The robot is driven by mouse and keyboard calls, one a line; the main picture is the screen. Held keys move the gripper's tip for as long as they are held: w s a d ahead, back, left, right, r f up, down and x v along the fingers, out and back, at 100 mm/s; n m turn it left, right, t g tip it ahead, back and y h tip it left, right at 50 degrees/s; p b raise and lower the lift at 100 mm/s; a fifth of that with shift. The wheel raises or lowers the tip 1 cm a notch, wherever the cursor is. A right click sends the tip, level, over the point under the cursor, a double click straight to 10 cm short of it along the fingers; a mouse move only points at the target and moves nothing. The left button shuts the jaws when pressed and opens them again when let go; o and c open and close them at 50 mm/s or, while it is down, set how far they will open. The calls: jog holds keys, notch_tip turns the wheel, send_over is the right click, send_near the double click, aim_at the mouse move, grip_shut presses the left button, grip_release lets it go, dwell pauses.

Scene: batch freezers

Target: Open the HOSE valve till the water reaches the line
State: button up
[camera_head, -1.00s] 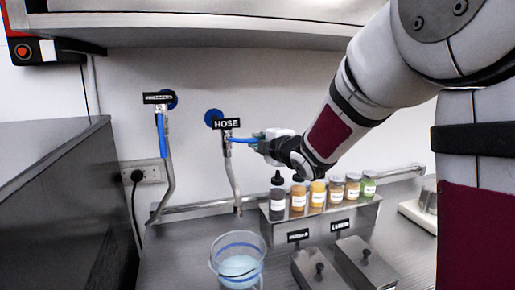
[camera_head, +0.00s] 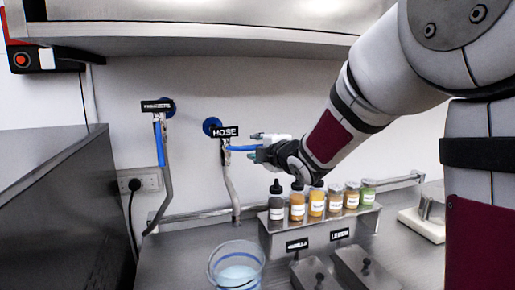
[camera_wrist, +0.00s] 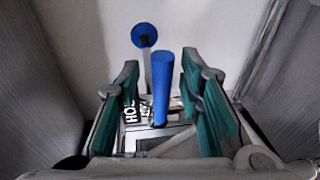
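The HOSE valve has a black label (camera_head: 225,132) and a blue lever (camera_head: 243,148) lying level, pointing right. Its metal spout (camera_head: 231,185) hangs down above a clear bucket (camera_head: 213,264) with a blue line around it. Pale blue water (camera_head: 238,274) is in the bucket; I cannot tell its level against the line. No stream shows from the spout. My gripper (camera_head: 257,146) is at the lever's free end. In the wrist view, my gripper (camera_wrist: 166,110) is open, with its teal fingers apart on either side of the blue lever (camera_wrist: 162,85), with gaps on both sides.
A second valve with a black label (camera_head: 157,105) and a blue lever (camera_head: 160,143) hanging down is at left. Bottles (camera_head: 297,203) stand on a metal rack at right, with lidded containers (camera_head: 365,270) in front. A dark steel cabinet (camera_head: 60,210) fills the left side.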

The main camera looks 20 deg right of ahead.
jog(key=shift+s, duration=0.1)
jog(key=s+d+r, duration=0.1)
jog(key=s, duration=1)
jog(key=shift+s+d+r, duration=0.25)
jog(key=shift+s+r, duration=0.05)
dwell(0.7)
